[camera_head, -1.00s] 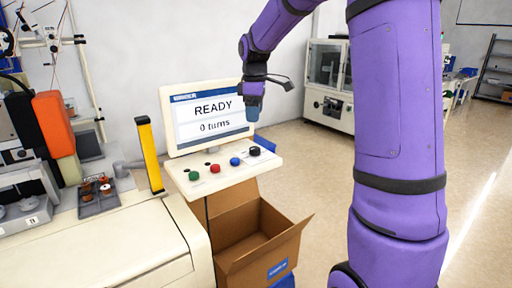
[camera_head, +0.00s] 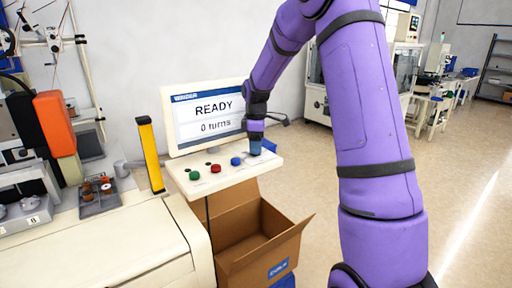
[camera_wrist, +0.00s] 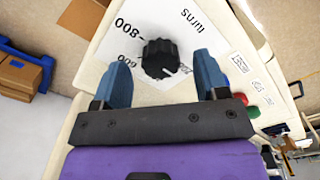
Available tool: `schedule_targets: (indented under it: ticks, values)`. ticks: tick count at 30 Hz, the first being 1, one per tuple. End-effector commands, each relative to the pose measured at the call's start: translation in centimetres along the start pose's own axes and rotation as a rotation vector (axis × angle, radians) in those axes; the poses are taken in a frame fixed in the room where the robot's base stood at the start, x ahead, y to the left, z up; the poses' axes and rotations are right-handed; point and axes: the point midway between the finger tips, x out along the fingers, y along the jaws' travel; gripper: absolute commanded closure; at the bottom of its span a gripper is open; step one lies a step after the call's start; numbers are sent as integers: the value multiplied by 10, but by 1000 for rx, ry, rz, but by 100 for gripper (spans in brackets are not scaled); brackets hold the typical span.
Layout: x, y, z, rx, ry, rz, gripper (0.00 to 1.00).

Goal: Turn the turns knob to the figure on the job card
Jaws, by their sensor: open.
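The turns knob (camera_wrist: 160,60) is black and ribbed with a white pointer line, and stands on a white panel marked "turns" and "800" in the wrist view. My gripper (camera_wrist: 165,75) is open, its blue fingers on either side of the knob; whether they touch it I cannot tell. In the head view my gripper (camera_head: 255,145) is over the right end of the control panel (camera_head: 222,180) and hides most of the knob. The screen (camera_head: 207,116) reads "READY" and "0 turns". I cannot make out a job card.
Green (camera_head: 194,175), red (camera_head: 216,168) and blue (camera_head: 236,161) buttons sit left of the knob on the panel. An open cardboard box (camera_head: 262,245) stands below. A yellow post (camera_head: 150,155) rises left of the screen. Open floor lies to the right.

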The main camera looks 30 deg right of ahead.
Motion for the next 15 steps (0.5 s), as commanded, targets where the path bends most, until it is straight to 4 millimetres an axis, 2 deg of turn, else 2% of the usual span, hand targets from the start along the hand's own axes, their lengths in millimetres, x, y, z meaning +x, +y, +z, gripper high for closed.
schedule_targets:
  ticks: [4,13,14,15]
  values:
    - [10,0,0,0,-1,-1,33]
    - [12,0,0,0,0,0,33]
    - [12,0,0,0,0,0,35]
    - [12,0,0,0,0,0,44]
